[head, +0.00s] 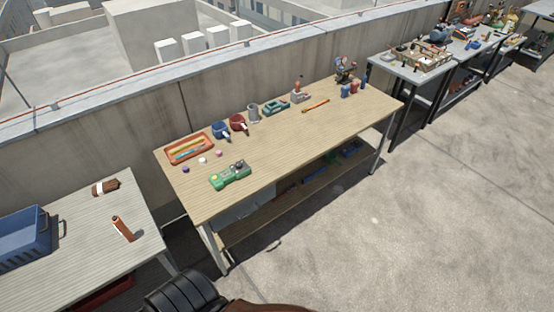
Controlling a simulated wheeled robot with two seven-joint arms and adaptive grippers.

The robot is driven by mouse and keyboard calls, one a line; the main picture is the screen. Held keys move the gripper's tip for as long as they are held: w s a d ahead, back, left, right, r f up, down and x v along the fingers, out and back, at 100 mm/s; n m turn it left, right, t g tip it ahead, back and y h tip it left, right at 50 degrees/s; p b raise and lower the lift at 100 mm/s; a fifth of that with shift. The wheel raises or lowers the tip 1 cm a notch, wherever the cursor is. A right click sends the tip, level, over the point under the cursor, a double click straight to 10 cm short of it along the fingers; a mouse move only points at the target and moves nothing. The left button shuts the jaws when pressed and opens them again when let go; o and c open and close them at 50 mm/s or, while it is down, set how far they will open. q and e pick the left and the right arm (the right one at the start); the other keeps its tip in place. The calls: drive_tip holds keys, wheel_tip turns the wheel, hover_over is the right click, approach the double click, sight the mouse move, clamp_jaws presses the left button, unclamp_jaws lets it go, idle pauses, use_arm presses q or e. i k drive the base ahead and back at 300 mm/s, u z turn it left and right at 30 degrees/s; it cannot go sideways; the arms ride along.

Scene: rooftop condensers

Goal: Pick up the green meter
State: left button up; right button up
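A green meter (229,175) lies on the wooden workbench (305,140), near its front left edge. It has a yellow-green spot at one end and a dark part on top. A second, darker green item (276,107) lies further back on the same bench; I cannot tell what it is. Neither of my grippers shows in the head view. A dark, ribbed rounded shape is at the bottom edge; I cannot tell which part it is.
Behind the meter are an orange tray (189,149), a blue cup (221,130), a red cup (238,123) and several small balls. A lower table at left holds a blue crate (24,238) and a bottle (122,228). A wall runs behind; open concrete floor (400,230) lies right.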

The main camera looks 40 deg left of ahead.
sight(230, 175)
drive_tip(key=u, duration=0.05)
drive_tip(key=i, duration=1.05)
drive_tip(key=u, duration=0.3)
